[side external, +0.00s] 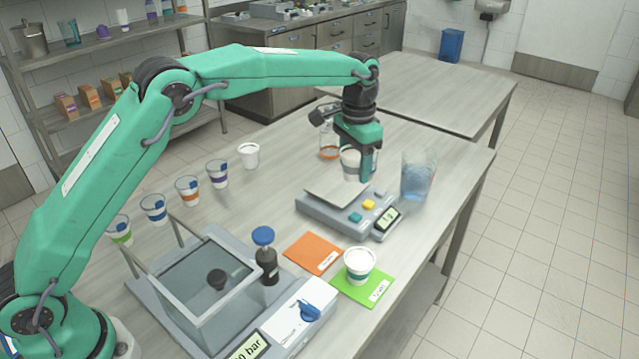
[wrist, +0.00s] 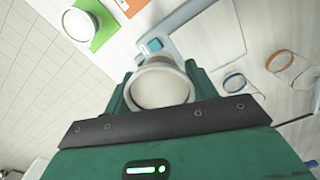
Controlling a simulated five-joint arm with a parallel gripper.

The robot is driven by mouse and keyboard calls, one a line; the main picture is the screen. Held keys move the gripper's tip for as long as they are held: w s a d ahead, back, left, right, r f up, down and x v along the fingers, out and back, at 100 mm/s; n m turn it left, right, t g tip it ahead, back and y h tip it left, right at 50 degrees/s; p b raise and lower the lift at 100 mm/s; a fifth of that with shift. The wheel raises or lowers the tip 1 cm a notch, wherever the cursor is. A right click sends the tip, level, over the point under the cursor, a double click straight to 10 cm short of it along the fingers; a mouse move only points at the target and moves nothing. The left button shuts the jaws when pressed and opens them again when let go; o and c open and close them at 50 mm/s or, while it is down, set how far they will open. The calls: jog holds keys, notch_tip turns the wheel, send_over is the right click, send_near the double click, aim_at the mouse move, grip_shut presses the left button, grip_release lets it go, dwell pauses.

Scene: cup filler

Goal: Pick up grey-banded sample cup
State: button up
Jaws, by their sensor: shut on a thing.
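A white sample cup with a greyish band (side external: 350,164) is between the jaws of my gripper (side external: 358,165), over the pan of the scale. In the wrist view, the cup (wrist: 161,88) shows from above, its round opening filled with something pale, with the green jaws of my gripper (wrist: 158,85) on both sides. My gripper is shut on it. The jaws hide part of the band. I cannot tell whether the cup's base touches the pan (side external: 322,196) or hangs just above it.
The scale (side external: 345,218) stands mid-table. A blue-tinted clear beaker (side external: 418,177) is close on its right; an orange-marked glass (side external: 329,145) stands behind. A teal-banded cup (side external: 359,265) sits on a green mat (side external: 378,291), beside an orange mat (side external: 309,252). Several cups line the left.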

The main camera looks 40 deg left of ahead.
jog(key=shift+s+d+r, duration=0.45)
jog(key=shift+d, duration=0.15)
dwell(0.3)
jog(key=shift+s+d+f, duration=0.1)
jog(key=shift+s+d, duration=0.25)
jog(key=shift+s, duration=0.25)
jog(key=s+d+f, duration=0.1)
jog(key=s+f, duration=0.1)
jog(key=s, duration=0.6)
jog(key=s+d+f, duration=0.2)
jog(key=s, duration=0.7)
jog(key=shift+s+d+f, duration=0.25)
jog(key=shift+s, duration=0.05)
jog(key=w+a+f, duration=0.4)
jog(key=w+a, duration=0.1)
jog(key=w+a+f, duration=0.3)
jog(key=shift+w+a, duration=0.1)
jog(key=shift+a, duration=0.1)
